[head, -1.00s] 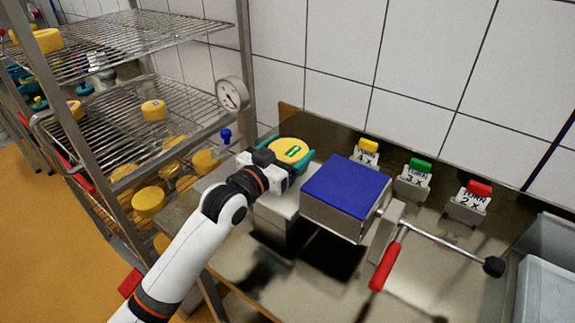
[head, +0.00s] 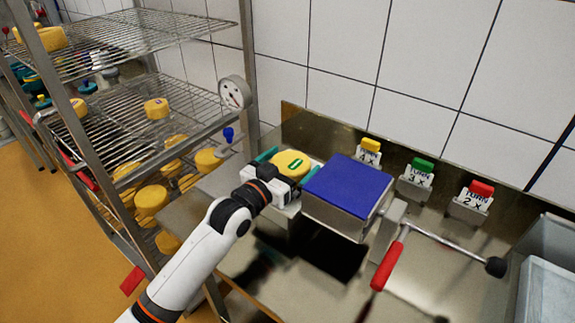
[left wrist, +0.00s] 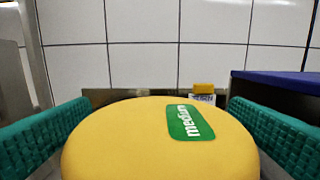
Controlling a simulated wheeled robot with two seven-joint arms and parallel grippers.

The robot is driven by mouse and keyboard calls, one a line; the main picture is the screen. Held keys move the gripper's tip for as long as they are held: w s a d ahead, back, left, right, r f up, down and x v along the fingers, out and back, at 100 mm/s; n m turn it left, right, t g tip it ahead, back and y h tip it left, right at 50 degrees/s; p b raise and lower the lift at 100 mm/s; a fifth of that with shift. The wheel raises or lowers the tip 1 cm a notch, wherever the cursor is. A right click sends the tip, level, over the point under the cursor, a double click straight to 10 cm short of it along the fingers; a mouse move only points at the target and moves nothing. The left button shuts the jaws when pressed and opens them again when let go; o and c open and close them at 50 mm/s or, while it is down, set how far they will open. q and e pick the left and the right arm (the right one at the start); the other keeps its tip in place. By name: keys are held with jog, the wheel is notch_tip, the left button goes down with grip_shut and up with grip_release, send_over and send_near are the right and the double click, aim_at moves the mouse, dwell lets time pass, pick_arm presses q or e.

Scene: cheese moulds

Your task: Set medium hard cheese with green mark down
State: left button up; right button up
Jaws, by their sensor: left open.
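The cheese with the green mark (head: 291,164) is a round yellow wheel. In the head view it rests on the light block left of the blue-topped box. In the left wrist view the cheese (left wrist: 160,140) fills the lower middle, and its green label reads "medium". My left gripper (head: 288,167) is open around it, with teal pads on both sides. My right gripper is not in view.
The blue-topped metal box (head: 347,187) stands close on the right, with a red-handled crank (head: 388,266). Yellow, green (head: 423,165) and red signs stand behind. A wire rack (head: 150,110) with several cheeses is at left. A dial gauge (head: 235,93) is on its post.

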pick_arm(q)
jog(key=shift+s+r, duration=0.1)
jog(key=shift+r, duration=0.05)
jog(key=b+v, duration=0.1)
jog(key=v, duration=1.1)
